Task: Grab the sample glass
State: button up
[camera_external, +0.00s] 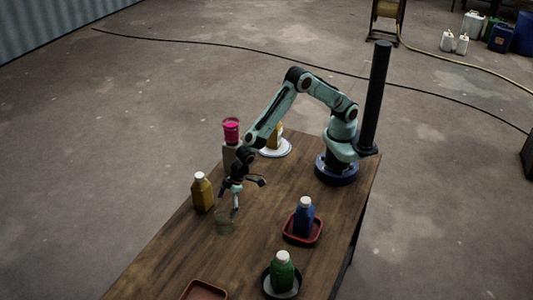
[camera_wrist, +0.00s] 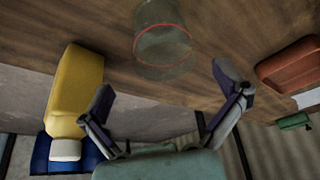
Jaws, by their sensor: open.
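The sample glass (camera_external: 225,222) is a clear, empty-looking tumbler standing on the wooden table, faint against the wood in the external view. In the wrist view the glass (camera_wrist: 162,42) shows at top centre with a thin red line around it. My gripper (camera_external: 248,194) is just above and behind the glass in the external view. In the wrist view my gripper (camera_wrist: 164,88) has its two fingers spread wide with nothing between them. The glass lies beyond the fingertips, apart from them.
A yellow bottle (camera_external: 202,193) stands close to the left of the glass. A blue bottle (camera_external: 304,217) sits in a red tray (camera_external: 302,239). A green bottle (camera_external: 282,273) stands in a dark dish. A pink cup (camera_external: 231,131) is at the back. A red tray (camera_external: 204,291) lies in front.

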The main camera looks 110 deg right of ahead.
aim_at(222, 223)
jog(key=x, duration=0.7)
jog(key=shift+s+a+f, duration=0.2)
jog(key=shift+s, duration=0.05)
jog(key=c, duration=1.2)
